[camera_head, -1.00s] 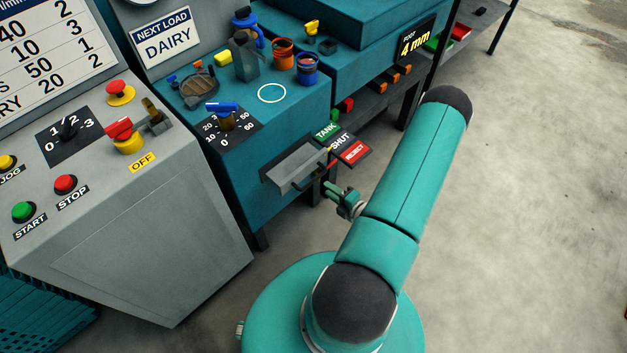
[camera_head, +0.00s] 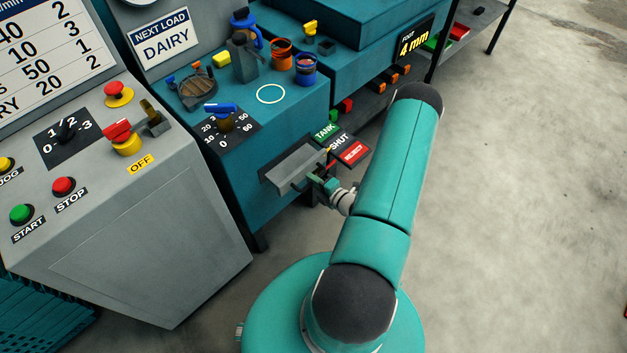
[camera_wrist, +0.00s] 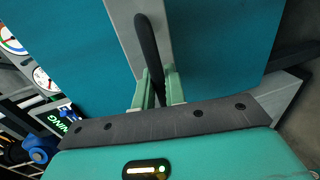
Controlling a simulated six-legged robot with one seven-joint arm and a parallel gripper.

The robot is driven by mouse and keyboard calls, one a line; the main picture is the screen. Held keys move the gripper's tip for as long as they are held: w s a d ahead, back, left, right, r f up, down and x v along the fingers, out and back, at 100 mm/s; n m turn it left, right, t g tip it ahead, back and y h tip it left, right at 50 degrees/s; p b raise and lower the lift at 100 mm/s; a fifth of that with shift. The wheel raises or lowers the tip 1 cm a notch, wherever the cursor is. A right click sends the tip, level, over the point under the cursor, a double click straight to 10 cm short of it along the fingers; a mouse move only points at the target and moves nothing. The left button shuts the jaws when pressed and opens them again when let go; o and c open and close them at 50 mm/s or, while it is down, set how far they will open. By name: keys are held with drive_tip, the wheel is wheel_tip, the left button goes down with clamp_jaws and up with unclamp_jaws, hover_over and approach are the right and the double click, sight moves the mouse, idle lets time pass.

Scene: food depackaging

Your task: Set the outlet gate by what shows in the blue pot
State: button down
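The blue pot (camera_head: 306,70) stands on the teal machine top, right of a white ring mark; what is inside is too small to tell. The outlet gate's label plate (camera_head: 341,144) reads TANK in green, SHUT in black and REJECT in red. A red-tipped pointer (camera_head: 330,166) lies near the SHUT and REJECT labels. My gripper (camera_head: 318,183) is at the front of the grey outlet chute (camera_head: 292,168). In the wrist view its green fingers (camera_wrist: 156,90) stand on either side of a black handle bar (camera_wrist: 148,45); I cannot tell whether they press on it.
An orange pot (camera_head: 281,54) stands beside the blue one. A dial with a blue knob (camera_head: 222,108) is left of the chute. The grey control panel (camera_head: 140,240) with its buttons stands at left. The floor (camera_head: 530,200) at right is clear.

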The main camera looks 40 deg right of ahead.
drive_tip(key=s, duration=0.7)
drive_tip(key=shift+s, duration=0.3)
drive_tip(key=shift+d, duration=0.1)
drive_tip(key=c, duration=1.5)
unclamp_jaws()
drive_tip(key=s+r, duration=0.1)
drive_tip(key=s, duration=0.8)
drive_tip(key=s+r, duration=0.1)
drive_tip(key=s, duration=0.3)
drive_tip(key=shift+s+d+r, duration=0.2)
drive_tip(key=shift+s+r, duration=0.05)
drive_tip(key=shift+r, duration=0.1)
